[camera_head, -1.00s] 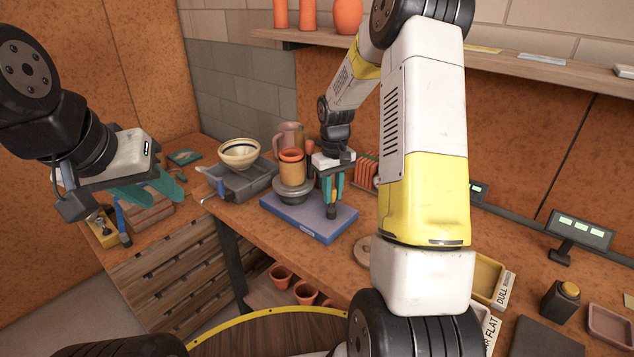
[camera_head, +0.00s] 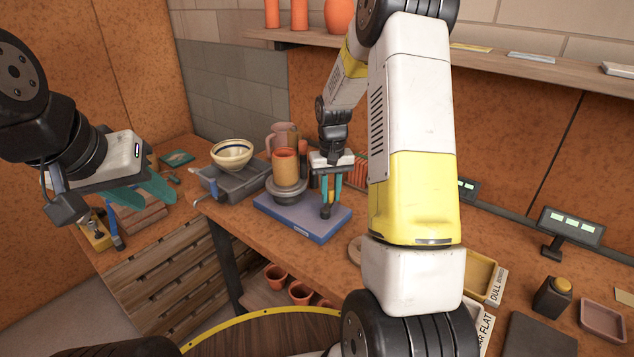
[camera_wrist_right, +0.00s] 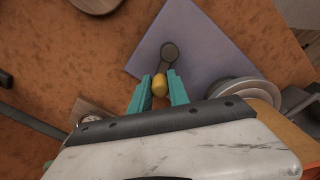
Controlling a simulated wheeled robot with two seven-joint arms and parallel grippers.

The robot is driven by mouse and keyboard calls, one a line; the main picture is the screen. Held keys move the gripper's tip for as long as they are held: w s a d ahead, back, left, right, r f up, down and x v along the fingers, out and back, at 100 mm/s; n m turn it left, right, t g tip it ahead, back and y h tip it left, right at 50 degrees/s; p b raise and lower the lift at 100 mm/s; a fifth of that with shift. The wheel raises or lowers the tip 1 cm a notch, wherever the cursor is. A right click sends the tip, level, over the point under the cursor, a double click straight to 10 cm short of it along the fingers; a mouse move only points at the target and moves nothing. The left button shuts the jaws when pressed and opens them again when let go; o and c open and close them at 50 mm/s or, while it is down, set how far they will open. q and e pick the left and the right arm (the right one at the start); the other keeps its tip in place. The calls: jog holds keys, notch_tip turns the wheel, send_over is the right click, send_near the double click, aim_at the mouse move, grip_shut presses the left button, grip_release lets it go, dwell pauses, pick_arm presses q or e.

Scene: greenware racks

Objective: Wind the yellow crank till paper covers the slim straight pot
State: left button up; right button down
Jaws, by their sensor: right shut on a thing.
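My right gripper (camera_head: 331,188) is shut on the yellow crank knob (camera_wrist_right: 159,85). In the right wrist view the knob sits between the teal fingertips, and the dark crank arm (camera_wrist_right: 168,57) runs from it over the blue-grey base (camera_wrist_right: 200,40). In the head view the blue base (camera_head: 300,229) lies on the bench. Left of the gripper, a straight orange-tan pot (camera_head: 285,168) stands upright on a round grey stand (camera_head: 287,191) at the base. I cannot tell how much paper is on it. My left gripper (camera_head: 145,192) is open and empty, at the left.
A pinkish jug (camera_head: 279,136) stands behind the pot. Displays (camera_head: 571,226), a dark yellow-topped button box (camera_head: 552,297) and trays lie at right. A shelf runs above.

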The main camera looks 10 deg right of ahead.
aim_at(331, 189)
jog(key=c, duration=1.3)
grip_release()
jog(key=shift+o, duration=0.2)
jog(key=shift+r, duration=3.9)
jog(key=shift+r, duration=0.1)
jog(key=s+a+r+t+y, duration=0.1)
jog(key=s+a+r+t, duration=0.25)
jog(key=s+r, duration=0.9)
jog(key=s+a+r+t, duration=0.1)
jog(key=s+a, duration=0.1)
jog(key=s, duration=0.4)
jog(key=s+a+r+n+t+y, duration=0.1)
jog(key=s+a+r, duration=0.1)
jog(key=s, duration=0.4)
jog(key=shift+s+t, duration=0.3)
jog(key=shift+t, duration=0.05)
